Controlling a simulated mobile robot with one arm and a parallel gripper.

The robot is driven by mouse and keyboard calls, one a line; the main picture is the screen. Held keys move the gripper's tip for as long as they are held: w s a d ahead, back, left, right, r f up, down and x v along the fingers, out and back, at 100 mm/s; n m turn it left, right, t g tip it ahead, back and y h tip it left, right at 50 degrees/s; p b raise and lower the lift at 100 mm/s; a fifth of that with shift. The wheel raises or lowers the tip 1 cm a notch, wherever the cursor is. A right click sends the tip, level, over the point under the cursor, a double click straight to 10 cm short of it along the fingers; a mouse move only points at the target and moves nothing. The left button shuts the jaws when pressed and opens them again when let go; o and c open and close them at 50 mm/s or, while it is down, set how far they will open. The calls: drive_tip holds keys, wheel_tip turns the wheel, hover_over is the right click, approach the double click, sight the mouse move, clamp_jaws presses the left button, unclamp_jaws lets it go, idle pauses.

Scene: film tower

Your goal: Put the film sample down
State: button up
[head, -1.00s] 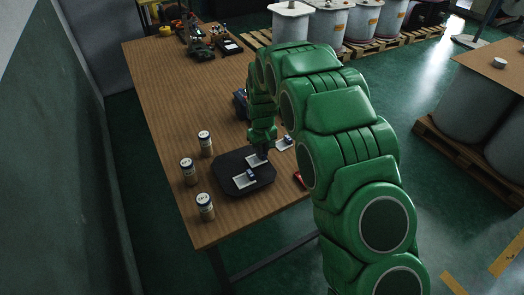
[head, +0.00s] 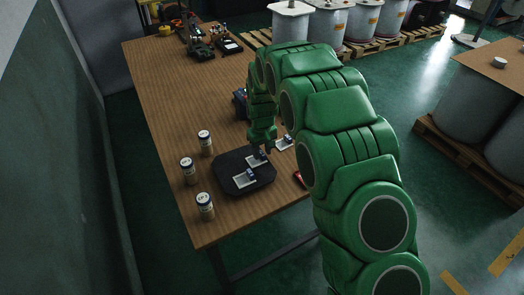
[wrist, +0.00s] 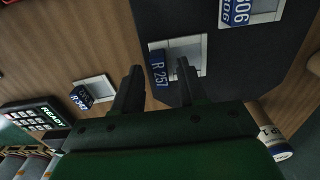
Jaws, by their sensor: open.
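A film sample with a blue tag reading R 257 (wrist: 158,72) and a white square (wrist: 190,48) lies on the black tray (wrist: 270,60). In the head view this sample (head: 254,161) is on the far part of the tray (head: 228,188). My gripper (wrist: 159,66) is open, its two dark fingers apart, one on each side of the blue tag in the picture. Whether they touch it cannot be told. In the head view my gripper (head: 263,149) is just above the sample and partly hides it.
A second tagged sample (head: 245,178) lies nearer on the tray. A third (head: 285,143) lies on the wooden table (head: 175,95), right of the tray. Several canisters, including one nearby (head: 205,206), stand left of the tray. A device reading READY (wrist: 35,115) is near the third sample.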

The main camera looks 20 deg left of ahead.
sight(262, 153)
wheel_tip(262, 153, up, 12)
idle(0.5)
drive_tip(key=s+d+r+m, duration=0.2)
drive_tip(key=s+d+r, duration=0.45)
drive_tip(key=d, duration=0.45)
drive_tip(key=s+d+r+m, duration=0.3)
drive_tip(key=s+d+r, duration=0.4)
drive_tip(key=d, duration=0.4)
drive_tip(key=s+d+m, duration=0.1)
drive_tip(key=s+d, duration=0.3)
drive_tip(key=s, duration=0.5)
drive_tip(key=s+d+m+g, duration=0.1)
drive_tip(key=s+d, duration=0.3)
drive_tip(key=s, duration=0.6)
drive_tip(key=s+d+m, duration=0.2)
drive_tip(key=s+d, duration=0.2)
drive_tip(key=s, duration=0.5)
drive_tip(key=shift+s+d+r+g, duration=0.25)
drive_tip(key=shift+s+r+g, duration=0.05)
drive_tip(key=shift+s+g, duration=0.1)
